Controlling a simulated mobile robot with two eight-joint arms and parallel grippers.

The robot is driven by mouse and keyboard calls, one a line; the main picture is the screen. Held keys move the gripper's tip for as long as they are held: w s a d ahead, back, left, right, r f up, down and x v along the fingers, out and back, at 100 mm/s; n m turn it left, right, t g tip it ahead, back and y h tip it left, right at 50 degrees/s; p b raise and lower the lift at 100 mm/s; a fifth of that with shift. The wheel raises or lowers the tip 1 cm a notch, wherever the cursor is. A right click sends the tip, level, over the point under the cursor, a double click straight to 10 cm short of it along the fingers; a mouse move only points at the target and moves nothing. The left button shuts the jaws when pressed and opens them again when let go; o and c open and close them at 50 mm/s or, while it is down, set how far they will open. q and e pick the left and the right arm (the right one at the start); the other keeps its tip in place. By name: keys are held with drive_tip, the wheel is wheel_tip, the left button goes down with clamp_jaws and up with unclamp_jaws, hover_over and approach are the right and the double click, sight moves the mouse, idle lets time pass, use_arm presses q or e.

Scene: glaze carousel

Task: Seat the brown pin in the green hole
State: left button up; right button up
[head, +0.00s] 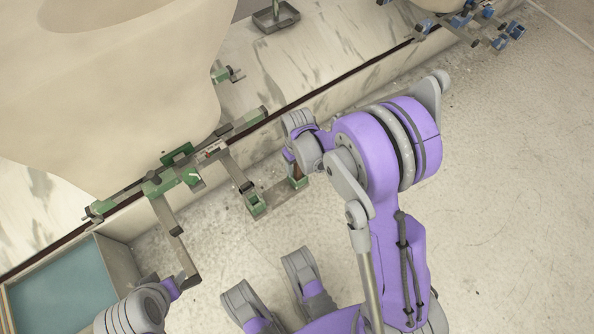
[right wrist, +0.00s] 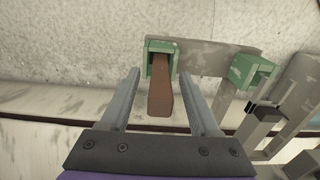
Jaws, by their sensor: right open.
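The brown pin (right wrist: 159,92) lies between the two fingers of my right gripper (right wrist: 161,74) in the right wrist view, with a gap on each side. Its far end is inside a U-shaped green holder (right wrist: 160,46); how deep it sits I cannot tell. A second green block with an opening (right wrist: 250,72) stands to the right on the same grey bar. In the head view the pin shows as a small brown piece (head: 298,170) by the right green block (head: 299,183), partly hidden by my right wrist. My left gripper (head: 184,283) is at the lower left; its jaws are unclear.
A grey and green clamp frame (head: 160,184) runs along the marble counter edge beside a large cream vessel (head: 110,110). A teal-bottomed box (head: 62,290) is at the lower left. Blue clamps (head: 490,25) are at the upper right. The floor at right is clear.

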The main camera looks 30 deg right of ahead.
drive_tip(key=shift+f, duration=0.4)
clamp_jaws()
drive_tip(key=shift+r, duration=0.1)
